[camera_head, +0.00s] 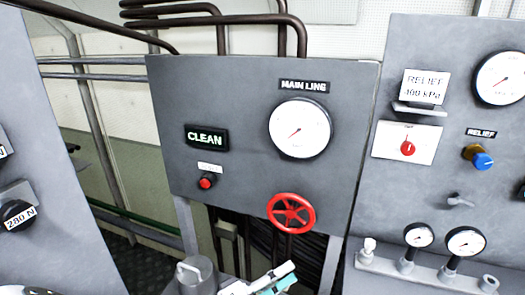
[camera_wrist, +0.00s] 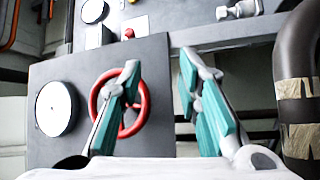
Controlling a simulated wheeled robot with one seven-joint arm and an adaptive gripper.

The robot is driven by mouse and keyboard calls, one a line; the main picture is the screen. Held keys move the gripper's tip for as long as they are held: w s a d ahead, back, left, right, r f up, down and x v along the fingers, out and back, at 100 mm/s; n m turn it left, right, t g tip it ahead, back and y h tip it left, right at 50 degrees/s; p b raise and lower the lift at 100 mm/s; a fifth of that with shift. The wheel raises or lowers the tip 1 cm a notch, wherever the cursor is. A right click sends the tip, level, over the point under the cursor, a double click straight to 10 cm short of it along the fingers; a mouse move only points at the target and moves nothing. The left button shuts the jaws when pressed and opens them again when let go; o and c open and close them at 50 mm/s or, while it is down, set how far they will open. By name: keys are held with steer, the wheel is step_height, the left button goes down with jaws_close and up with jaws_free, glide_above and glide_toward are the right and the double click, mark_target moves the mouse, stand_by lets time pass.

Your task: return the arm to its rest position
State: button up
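My gripper (camera_head: 268,284) shows at the bottom edge of the head view, below the main line panel. A red handwheel (camera_head: 291,212) is mounted low on the grey main line panel (camera_head: 235,90). In the wrist view the red handwheel (camera_wrist: 145,105) is partly hidden behind the left finger. I cannot tell the distance between them, and no grip on the wheel shows.
The panel carries a gauge (camera_head: 300,128), a lit CLEAN sign (camera_head: 206,138) and a red button (camera_head: 207,181). A relief panel (camera_head: 450,150) stands right, with small gauges on a manifold below. Another panel (camera_head: 50,150) stands left. A thick dark pipe (camera_wrist: 297,55) rises at the wrist view's right.

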steer(key=s+d+r+m+g+y, duration=0.2)
steer(key=s+d+r+g+y, duration=0.15)
steer(key=d+g+y, duration=0.2)
steer(key=s+d+r+m+g+y, duration=0.1)
steer(key=s+d+r+g+y, duration=0.1)
steer(key=d+r+g+y, duration=0.3)
steer(key=s+d+r+t+y, duration=0.2)
steer(key=s+r+t+y, duration=0.1)
steer(key=r, duration=0.4)
steer(key=s+d+r+t+y, duration=0.2)
steer(key=s+r+t+y, duration=0.1)
steer(key=r, duration=0.4)
steer(key=shift+s+d+r+y, duration=0.2)
steer(key=shift+s+y, duration=0.35)
steer(key=shift+s, duration=0.4)
